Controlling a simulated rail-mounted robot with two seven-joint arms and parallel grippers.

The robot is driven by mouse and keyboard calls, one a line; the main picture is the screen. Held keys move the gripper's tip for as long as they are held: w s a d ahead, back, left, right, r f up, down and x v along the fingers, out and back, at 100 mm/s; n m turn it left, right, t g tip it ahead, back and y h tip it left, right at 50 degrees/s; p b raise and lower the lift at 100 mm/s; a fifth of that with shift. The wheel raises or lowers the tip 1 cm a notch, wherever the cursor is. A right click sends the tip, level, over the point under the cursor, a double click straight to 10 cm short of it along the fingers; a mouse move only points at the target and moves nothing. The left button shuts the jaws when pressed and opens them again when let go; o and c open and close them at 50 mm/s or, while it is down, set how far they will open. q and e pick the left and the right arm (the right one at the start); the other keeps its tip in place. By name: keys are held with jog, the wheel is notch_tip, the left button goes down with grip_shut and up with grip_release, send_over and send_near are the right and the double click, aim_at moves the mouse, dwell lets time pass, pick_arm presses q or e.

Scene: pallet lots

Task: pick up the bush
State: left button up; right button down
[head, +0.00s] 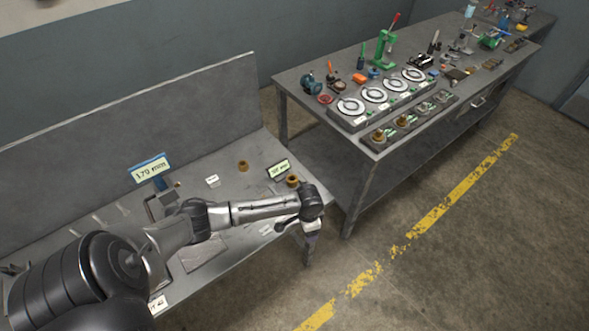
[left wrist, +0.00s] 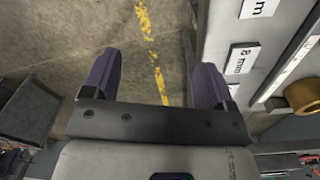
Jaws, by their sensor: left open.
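Two brown-bronze bushes are on the near bench in the head view. One bush (head: 243,165) stands toward the back of the bench top. The other bush (head: 292,181) is by the bench's right end, next to a small display and close to my left wrist. A bronze bush (left wrist: 304,95) also shows at the right edge of the left wrist view, partly cut off. My left gripper (left wrist: 155,80) is open and empty, its fingers apart over the floor, off the bench edge. In the head view its fingertips are hard to make out. My right gripper is not in view.
The near bench (head: 255,147) holds a 179 mm display (head: 149,168), a small display (head: 279,169) and white labels, including an 8 mm label (left wrist: 242,58). A second bench (head: 300,84) carries round dials, a green press (head: 384,48) and several tools. Floor between is clear.

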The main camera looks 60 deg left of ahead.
pick_arm(q)
jog(key=w+a+r+n+p, duration=0.2)
jog(key=w+a+r, duration=0.1)
jog(key=a+r, duration=0.55)
jog(key=w+a+r+n+p, duration=0.2)
jog(key=w+a+r, duration=0.25)
jog(key=a, duration=0.65)
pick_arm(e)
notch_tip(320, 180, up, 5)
pick_arm(q)
jog(key=b, duration=0.9)
send_over(292, 179)
jog(key=f, duration=0.7)
jog(key=shift+w+d, duration=0.1)
jog(key=shift+w, duration=0.1)
notch_tip(292, 179, down, 6)
jog(key=b, duration=0.7)
jog(key=shift+s+r, duration=0.15)
jog(key=shift+r, duration=0.1)
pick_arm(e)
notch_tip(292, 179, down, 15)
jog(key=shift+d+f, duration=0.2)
pick_arm(q)
jog(key=shift+a+r, duration=0.1)
jog(key=shift+a, duration=0.1)
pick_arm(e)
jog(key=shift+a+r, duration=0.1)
